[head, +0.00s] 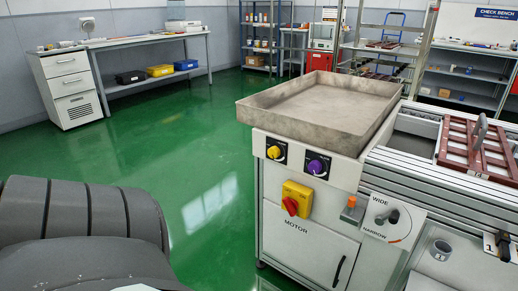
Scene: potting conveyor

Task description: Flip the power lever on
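A yellow switch box (297,199) is mounted on the front of the grey machine cabinet, with MOTOR printed below it. Its red handle (291,206) sits on the lower left of the box and looks tilted. No part in view is labelled as power, so I cannot tell for sure that this is the power lever. A white panel labelled WIDE and NARROW (393,221) carries a black lever (390,216). Neither of my grippers shows. Large grey links of mine fill the lower left, apart from the cabinet in the picture.
A yellow knob (274,152) and a purple knob (317,167) sit above the switch box. An empty metal tray (250,113) tops the cabinet. A red-brown rack (455,140) lies on the conveyor at right. The green floor (190,150) left of the cabinet is clear.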

